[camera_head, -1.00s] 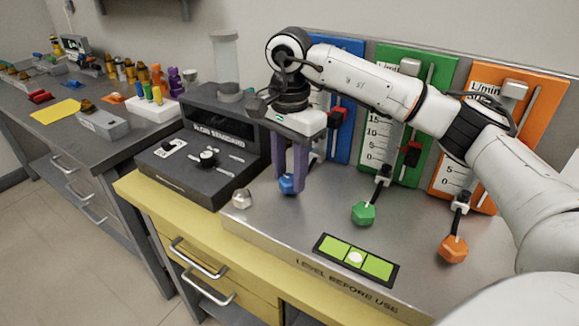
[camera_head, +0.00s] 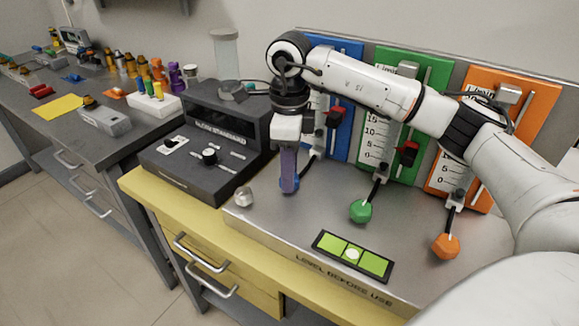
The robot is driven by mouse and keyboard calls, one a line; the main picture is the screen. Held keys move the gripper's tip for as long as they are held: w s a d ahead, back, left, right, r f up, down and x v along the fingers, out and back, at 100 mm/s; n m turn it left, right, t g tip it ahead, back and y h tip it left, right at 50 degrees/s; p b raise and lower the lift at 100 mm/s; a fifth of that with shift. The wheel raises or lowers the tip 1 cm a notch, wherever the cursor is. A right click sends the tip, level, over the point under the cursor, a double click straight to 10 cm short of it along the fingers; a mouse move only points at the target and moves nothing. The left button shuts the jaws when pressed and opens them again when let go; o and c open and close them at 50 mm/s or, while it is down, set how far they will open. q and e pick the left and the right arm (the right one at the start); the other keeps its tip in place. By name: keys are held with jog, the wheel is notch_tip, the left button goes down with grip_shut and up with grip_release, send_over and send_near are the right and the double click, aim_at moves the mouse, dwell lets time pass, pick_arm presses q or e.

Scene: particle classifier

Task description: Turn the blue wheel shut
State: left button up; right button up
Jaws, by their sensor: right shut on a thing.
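The blue wheel (camera_head: 290,187) sits low on the metal bench in front of the blue panel (camera_head: 346,62). A black stem runs from it up toward that panel. My right gripper (camera_head: 289,178) points straight down with its purple fingers shut on the blue wheel. The fingers line up one behind the other and hide much of the wheel. The blue panel's scale is partly hidden by my right arm. My left gripper is not in view.
A green wheel (camera_head: 360,210) and an orange wheel (camera_head: 445,246) stand to the right. A level plate (camera_head: 352,256) lies in front, and a silver knob (camera_head: 243,196) is at the left. A dark instrument box (camera_head: 205,150) stands close on the left.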

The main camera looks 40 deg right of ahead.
jog(key=shift+m+p, duration=0.4)
jog(key=shift+m, duration=1.6)
jog(key=o, duration=1)
jog(key=shift+o, duration=0.2)
jog(key=shift+r, duration=0.1)
notch_tip(320, 180, up, 10)
jog(key=shift+r, duration=0.1)
